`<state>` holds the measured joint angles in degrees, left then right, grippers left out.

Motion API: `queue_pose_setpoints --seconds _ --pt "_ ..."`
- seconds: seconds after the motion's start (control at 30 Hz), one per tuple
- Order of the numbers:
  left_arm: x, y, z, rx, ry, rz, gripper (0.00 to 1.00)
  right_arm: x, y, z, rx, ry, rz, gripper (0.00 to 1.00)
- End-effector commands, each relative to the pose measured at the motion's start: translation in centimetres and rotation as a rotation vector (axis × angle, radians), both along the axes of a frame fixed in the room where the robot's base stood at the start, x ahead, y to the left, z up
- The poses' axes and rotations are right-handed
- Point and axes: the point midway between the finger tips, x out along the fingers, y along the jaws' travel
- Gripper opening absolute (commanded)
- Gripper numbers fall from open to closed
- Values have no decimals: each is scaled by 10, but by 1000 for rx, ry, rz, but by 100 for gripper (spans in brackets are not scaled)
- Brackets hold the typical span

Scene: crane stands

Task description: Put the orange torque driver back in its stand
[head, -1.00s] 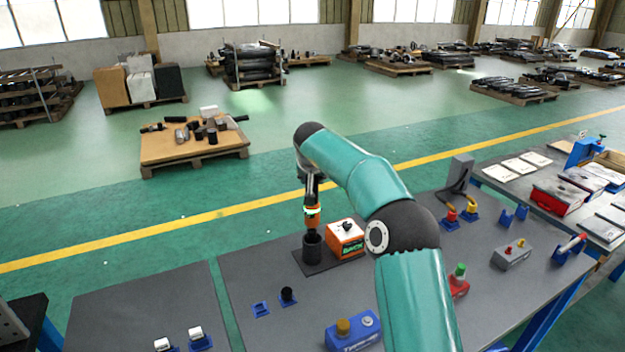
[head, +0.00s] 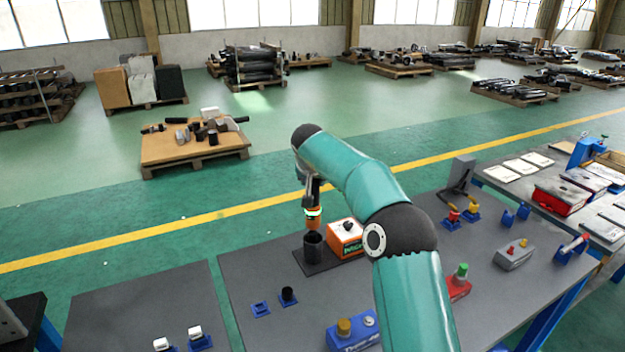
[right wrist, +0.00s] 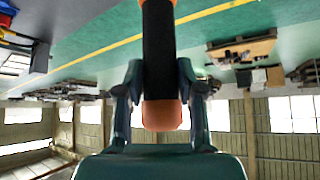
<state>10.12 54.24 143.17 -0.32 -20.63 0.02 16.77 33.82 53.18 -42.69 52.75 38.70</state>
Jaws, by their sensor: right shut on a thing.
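In the right wrist view the driver (right wrist: 161,116) shows a black grip with orange parts, clamped between the two fingers. In the head view the driver is nearly upright, its lower end at the mouth of the black cup-shaped stand (head: 312,247). I cannot tell whether that end is inside the cup or just above or behind its rim. My left gripper is not in view.
An orange box (head: 346,239) with a black knob stands close to the right of the stand. Small blue holders (head: 260,309) and a blue box (head: 352,333) are nearer. A red block with a green knob (head: 460,281) is beyond my forearm. The table left of the stand is clear.

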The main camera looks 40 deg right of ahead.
Motion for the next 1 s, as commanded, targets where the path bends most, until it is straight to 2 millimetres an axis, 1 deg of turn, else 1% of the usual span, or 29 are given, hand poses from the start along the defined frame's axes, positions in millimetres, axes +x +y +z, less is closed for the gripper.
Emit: queue_pose_setpoints --seconds 1.0 --pt "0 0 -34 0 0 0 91 0 -1 -33 -5 -8 0 0"
